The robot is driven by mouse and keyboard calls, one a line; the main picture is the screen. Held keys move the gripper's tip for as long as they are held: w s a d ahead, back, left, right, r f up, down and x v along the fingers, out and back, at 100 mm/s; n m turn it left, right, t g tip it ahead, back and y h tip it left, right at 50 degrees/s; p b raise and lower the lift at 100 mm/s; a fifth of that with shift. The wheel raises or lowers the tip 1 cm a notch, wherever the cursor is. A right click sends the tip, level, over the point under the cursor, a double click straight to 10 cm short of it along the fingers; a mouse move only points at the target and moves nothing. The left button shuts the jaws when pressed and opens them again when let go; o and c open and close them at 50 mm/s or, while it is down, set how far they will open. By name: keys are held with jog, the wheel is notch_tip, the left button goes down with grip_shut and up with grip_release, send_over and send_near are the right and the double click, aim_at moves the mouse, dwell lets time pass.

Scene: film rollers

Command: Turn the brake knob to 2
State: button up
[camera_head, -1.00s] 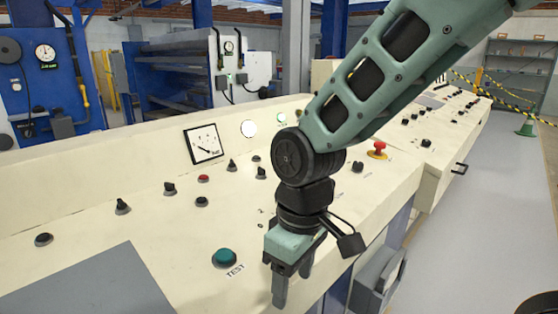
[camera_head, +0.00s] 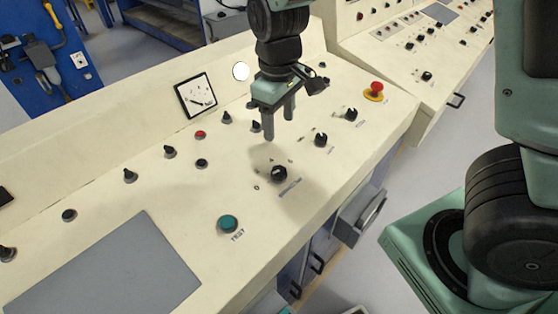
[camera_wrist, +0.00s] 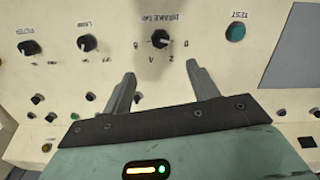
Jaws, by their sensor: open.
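The brake knob (camera_head: 278,174) is a black rotary knob on the cream console, behind the green TEST button. It also shows in the wrist view (camera_wrist: 160,38), upside down, with its brake label and scale marks around it; its exact setting is too small to tell. My gripper (camera_head: 279,128) points down at the console, above and behind the knob in the head view. In the wrist view my gripper (camera_wrist: 163,72) has its two grey fingers spread apart, with the knob beyond the tips, near the line between them. It touches nothing.
The TEST button (camera_head: 228,223) is in front of the knob. Two similar knobs, one nearer (camera_head: 320,139) and one farther (camera_head: 351,114), stand to the right, then a red emergency stop (camera_head: 375,90). Several small switches and a gauge (camera_head: 196,96) lie behind and left.

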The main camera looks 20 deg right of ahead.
aim_at(280, 170)
notch_tip(280, 170, down, 16)
jog(key=shift+d+r, duration=0.1)
jog(key=shift+r, duration=0.05)
dwell(0.3)
jog(key=c, duration=1)
